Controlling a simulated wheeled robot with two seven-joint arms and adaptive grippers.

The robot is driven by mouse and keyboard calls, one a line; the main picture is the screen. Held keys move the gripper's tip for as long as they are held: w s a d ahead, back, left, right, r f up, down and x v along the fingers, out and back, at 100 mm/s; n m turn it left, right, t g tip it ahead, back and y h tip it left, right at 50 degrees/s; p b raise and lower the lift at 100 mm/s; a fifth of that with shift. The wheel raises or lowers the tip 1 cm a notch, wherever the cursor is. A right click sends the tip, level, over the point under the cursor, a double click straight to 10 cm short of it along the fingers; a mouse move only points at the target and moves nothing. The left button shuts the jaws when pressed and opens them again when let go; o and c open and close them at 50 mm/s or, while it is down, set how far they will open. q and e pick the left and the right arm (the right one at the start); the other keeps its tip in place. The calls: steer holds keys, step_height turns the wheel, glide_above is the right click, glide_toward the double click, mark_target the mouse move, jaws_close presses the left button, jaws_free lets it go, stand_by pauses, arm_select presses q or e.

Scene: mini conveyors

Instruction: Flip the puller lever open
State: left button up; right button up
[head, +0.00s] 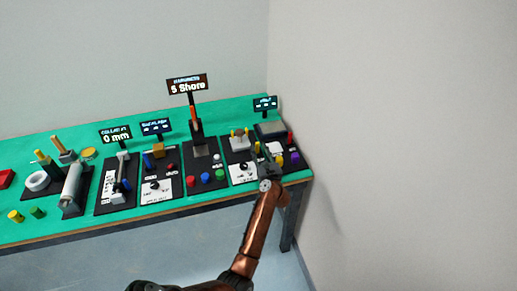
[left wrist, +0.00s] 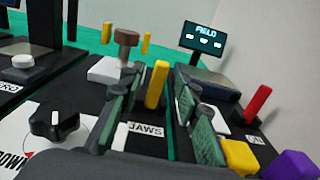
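A yellow upright lever (left wrist: 157,84) stands behind a white "JAWS" label (left wrist: 146,129) in the left wrist view; no label names the puller, but this lever appears to be its jaws lever. It also shows in the head view (head: 257,147). My left gripper (left wrist: 160,108) is open, with one green-padded finger on each side of the lever. I see no clear contact. In the head view my left gripper (head: 267,170) is over the right-end panels of the bench and hides part of them. My right gripper is not in view.
A black knob (left wrist: 55,125) is left of the fingers. A brown-topped post (left wrist: 126,45) between two yellow pins stands behind. A red lever (left wrist: 257,103), a yellow block (left wrist: 240,158) and a purple block (left wrist: 290,165) are close on the right.

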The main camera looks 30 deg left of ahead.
arm_select(q)
steer(key=shift+w+a, duration=0.4)
steer(key=shift+a, duration=0.05)
jaws_close()
